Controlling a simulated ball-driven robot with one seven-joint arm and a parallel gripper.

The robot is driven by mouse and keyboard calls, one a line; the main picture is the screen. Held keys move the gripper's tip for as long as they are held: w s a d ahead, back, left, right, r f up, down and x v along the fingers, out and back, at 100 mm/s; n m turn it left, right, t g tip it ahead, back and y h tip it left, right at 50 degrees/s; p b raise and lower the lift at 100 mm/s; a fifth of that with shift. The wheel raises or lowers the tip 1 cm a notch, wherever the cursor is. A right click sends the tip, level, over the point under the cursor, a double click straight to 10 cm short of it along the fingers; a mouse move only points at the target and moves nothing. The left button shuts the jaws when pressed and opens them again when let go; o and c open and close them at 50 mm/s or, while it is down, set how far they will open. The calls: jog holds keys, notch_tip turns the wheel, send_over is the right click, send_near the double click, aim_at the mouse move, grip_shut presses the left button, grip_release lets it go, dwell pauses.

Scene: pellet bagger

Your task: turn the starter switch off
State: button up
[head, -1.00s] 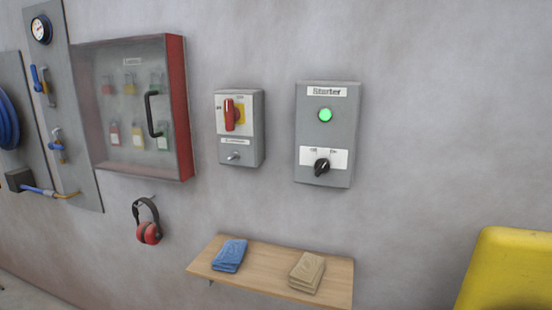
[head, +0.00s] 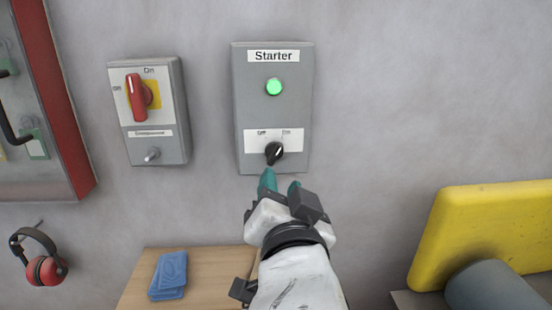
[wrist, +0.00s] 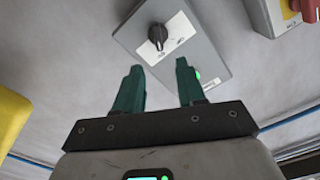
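The starter box (head: 296,110) is a grey panel on the wall with a lit green lamp (head: 274,87). Its black knob, the starter switch (head: 274,153), sits below the lamp under "Off" and "On" labels, its pale mark leaning up and right toward "On". My gripper (head: 281,183) is just below the knob in the head view, its teal fingers pointing up toward it. In the wrist view the two fingers (wrist: 160,85) stand apart with nothing between them, and the knob (wrist: 158,36) shows beyond their tips, upside down. The gripper looks clear of the knob.
A second grey box (head: 170,120) with a red handle is to the left. A yellow object (head: 470,220) stands at the right.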

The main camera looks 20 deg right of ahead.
aim_at(276, 155)
jog(key=p+x, duration=0.2)
jog(key=x, duration=0.8)
jog(key=shift+w+d+f, duration=0.1)
jog(key=shift+f, duration=0.05)
jog(key=shift+c, duration=0.3)
grip_shut()
